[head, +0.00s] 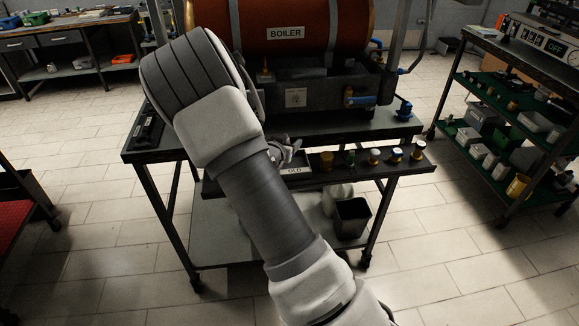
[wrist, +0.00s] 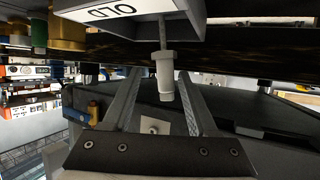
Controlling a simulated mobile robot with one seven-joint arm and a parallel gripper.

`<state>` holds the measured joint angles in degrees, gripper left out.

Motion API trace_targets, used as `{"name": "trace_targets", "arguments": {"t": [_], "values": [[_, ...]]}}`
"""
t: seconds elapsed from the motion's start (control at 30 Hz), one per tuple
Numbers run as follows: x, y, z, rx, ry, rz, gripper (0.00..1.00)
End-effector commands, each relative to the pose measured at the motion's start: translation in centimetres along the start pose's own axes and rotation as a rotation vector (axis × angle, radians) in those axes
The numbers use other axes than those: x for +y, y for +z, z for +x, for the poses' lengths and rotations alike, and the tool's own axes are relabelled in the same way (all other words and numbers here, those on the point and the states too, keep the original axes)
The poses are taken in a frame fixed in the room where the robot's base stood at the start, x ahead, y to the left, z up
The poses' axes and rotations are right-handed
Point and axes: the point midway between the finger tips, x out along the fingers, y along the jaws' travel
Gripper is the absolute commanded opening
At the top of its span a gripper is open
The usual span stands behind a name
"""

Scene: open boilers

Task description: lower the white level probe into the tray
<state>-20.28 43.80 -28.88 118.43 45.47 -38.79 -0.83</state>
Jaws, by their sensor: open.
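The tray marked OLD (head: 293,170) is at the front edge of the boiler's bench in the head view, with my gripper (head: 287,151) just above its area. The wrist view appears upside down; there the tray's grey wall (wrist: 140,25) and label are at the top. The white level probe (wrist: 165,82) has its thick white body between the ends of my gripper's open fingers (wrist: 162,75), with visible gaps beside it. Its thin rod runs to the tray, and the rod's far end is out of frame. In the head view, the probe is hard to tell from my fingers.
Several brass, green and white fittings (head: 374,156) stand in a row right of the tray. The boiler (head: 290,30) is behind, with a blue-handled valve (head: 360,99) near. A dark bin (head: 353,217) sits on the lower shelf. A green-shelved rack (head: 500,100) stands right.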

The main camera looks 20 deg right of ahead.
Motion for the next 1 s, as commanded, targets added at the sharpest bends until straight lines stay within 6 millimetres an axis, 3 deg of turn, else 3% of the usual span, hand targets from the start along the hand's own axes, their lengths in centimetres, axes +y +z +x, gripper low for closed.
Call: {"name": "trace_targets", "arguments": {"t": [0.6, 0.8, 1.0], "values": [[0.4, -0.1, -13.9, -0.002, 0.007, 0.0, 0.58], [0.5, 0.0, -15.9, -0.002, 0.009, 0.001, 0.58], [0.5, 0.0, -16.3, -0.003, 0.01, 0.002, 0.58]]}}
